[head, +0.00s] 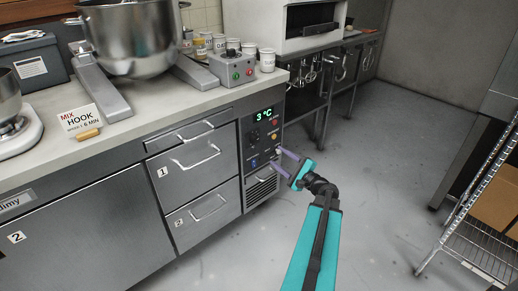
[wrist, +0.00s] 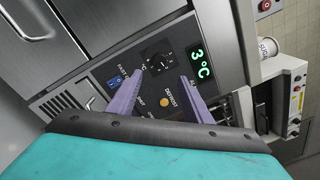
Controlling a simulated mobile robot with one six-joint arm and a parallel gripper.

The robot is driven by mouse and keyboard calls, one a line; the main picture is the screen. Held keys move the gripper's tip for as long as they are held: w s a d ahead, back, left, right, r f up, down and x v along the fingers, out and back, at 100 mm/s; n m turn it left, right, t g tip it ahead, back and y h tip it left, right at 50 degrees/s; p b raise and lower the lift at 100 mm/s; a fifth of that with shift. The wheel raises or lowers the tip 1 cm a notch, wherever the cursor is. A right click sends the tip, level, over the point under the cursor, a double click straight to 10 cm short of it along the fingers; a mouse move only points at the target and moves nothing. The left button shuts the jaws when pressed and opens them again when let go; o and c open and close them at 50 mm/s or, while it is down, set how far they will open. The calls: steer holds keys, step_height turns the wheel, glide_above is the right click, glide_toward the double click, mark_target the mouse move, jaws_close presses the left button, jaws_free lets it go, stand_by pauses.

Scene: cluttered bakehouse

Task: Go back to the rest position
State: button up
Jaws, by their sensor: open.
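My gripper (head: 283,162) is open, with two purple fingers apart and nothing between them. In the head view it is at the end of my teal arm, just in front of the fridge control panel (head: 263,135). The panel shows a green "3 °C" display. In the wrist view the fingers (wrist: 158,95) lie over the panel (wrist: 150,60), which carries a blue rocker switch (wrist: 114,83), a dark round dial and an orange button (wrist: 166,102). I cannot tell whether a fingertip touches the panel. Parts of the panel are hidden behind the fingers.
The steel drawers (head: 193,160) stand left of the panel under the counter (head: 175,100). A mixer bowl (head: 130,40), a grey control box (head: 234,68) and white cups stand on the counter. A wire rack (head: 485,240) stands at the right. The floor (head: 375,150) between is clear.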

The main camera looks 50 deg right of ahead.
steer(key=w+a+f+n+g+y+p, duration=0.2)
steer(key=a+f+n+g+y, duration=0.15)
steer(key=a, duration=0.65)
steer(key=w+a+f+n+g+y+p, duration=0.25)
steer(key=a+f, duration=0.25)
steer(key=a, duration=0.4)
steer(key=w+a+f+n+g+y+p, duration=0.1)
steer(key=w+a+f+n+g+y, duration=0.3)
steer(key=a, duration=0.6)
steer(key=s+a+f+n+g+p, duration=0.25)
steer(key=s+a+f, duration=0.2)
steer(key=a, duration=0.25)
steer(key=s+a+f+n+g+h+p, duration=0.1)
steer(key=s+a+f+n+g+p, duration=0.15)
steer(key=s+a, duration=0.35)
steer(key=s+a+f+n+g+p, duration=0.2)
steer(key=s+a+f+n+g, duration=0.15)
steer(key=a, duration=0.55)
steer(key=s+a+n+g+h+p, duration=0.1)
steer(key=s+n+g+h+p, duration=0.3)
steer(key=s, duration=1.1)
steer(key=shift+s+a+f+n+g+h+p, duration=0.35)
steer(key=shift+n+g+h, duration=0.2)
steer(key=shift+n+h, duration=1.15)
